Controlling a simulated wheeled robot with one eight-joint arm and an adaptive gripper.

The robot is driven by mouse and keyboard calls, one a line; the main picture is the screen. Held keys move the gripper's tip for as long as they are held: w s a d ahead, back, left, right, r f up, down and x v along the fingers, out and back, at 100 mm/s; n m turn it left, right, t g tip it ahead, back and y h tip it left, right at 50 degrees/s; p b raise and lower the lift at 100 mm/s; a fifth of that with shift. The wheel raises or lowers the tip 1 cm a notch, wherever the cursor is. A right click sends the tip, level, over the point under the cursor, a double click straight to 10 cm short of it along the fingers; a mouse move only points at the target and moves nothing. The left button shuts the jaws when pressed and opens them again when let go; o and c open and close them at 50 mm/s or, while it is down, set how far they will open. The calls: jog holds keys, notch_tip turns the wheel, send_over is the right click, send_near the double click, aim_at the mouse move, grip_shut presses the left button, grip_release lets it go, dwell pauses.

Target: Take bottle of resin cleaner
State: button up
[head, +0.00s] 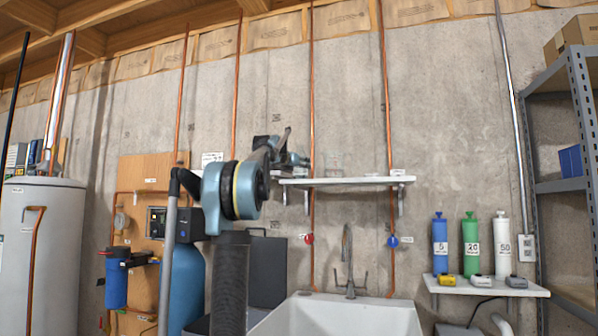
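My arm rises in the middle of the head view, and my gripper (296,158) is at the left end of the white wall shelf (350,181) above the sink. The gripper is small and seen partly behind my arm, so its fingers and anything between them cannot be made out. I cannot pick out a bottle of resin cleaner for certain. My arm and gripper hide the shelf's left end.
A white sink (335,318) with a faucet (347,270) is below the shelf. Blue (440,244), green (471,245) and white (502,244) numbered cylinders stand on a lower right shelf (490,288). A grey rack (585,130) is far right, a water heater (40,260) far left.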

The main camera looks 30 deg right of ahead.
jog(key=shift+r, duration=0.1)
dwell(0.3)
notch_tip(320, 180, up, 10)
jog(key=shift+f, duration=0.2)
dwell(0.9)
jog(key=shift+r, duration=0.1)
dwell(0.9)
